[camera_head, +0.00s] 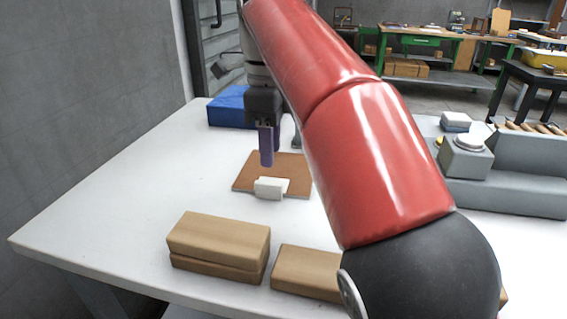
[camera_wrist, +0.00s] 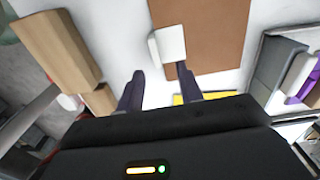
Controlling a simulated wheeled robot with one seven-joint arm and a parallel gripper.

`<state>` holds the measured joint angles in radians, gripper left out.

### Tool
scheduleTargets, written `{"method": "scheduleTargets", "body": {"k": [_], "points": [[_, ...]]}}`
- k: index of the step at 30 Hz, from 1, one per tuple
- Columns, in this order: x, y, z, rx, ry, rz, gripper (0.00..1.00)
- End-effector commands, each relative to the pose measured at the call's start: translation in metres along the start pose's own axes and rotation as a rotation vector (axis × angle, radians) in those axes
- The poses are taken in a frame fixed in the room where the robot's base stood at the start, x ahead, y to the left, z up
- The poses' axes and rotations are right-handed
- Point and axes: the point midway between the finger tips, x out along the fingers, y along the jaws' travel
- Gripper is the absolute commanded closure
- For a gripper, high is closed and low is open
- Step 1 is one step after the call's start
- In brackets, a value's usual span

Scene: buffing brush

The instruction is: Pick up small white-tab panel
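The panel is a flat brown square (camera_head: 296,165) lying on the white table, with a small white tab (camera_head: 270,188) at its near edge. In the wrist view the brown panel (camera_wrist: 213,30) is at the top and the white tab (camera_wrist: 170,44) sits at its left edge. My gripper (camera_head: 266,150) points down above the panel in the head view, with purple fingers. In the wrist view my gripper (camera_wrist: 158,84) has its two fingers apart with bare table between them. The tab lies beyond the fingertips, nearer the right finger, and nothing is held.
Wooden blocks (camera_head: 218,245) lie at the table's front, with another block (camera_head: 305,272) beside them. A blue box (camera_head: 228,107) stands at the back. A grey fixture (camera_head: 467,160) is on the right. The left part of the white table (camera_head: 130,190) is clear.

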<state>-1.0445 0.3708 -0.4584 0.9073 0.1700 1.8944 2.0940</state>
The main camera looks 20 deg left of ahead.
Motion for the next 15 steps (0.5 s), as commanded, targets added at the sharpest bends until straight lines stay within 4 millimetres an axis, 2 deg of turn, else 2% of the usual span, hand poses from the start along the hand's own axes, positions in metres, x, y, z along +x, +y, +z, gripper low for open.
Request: {"method": "scheduleTargets", "body": {"k": [8, 15], "points": [[0.023, 0.002, 0.001, -0.002, 0.001, 0.000, 0.64], [0.059, 0.006, 0.004, -0.002, 0.002, 0.002, 0.64]]}}
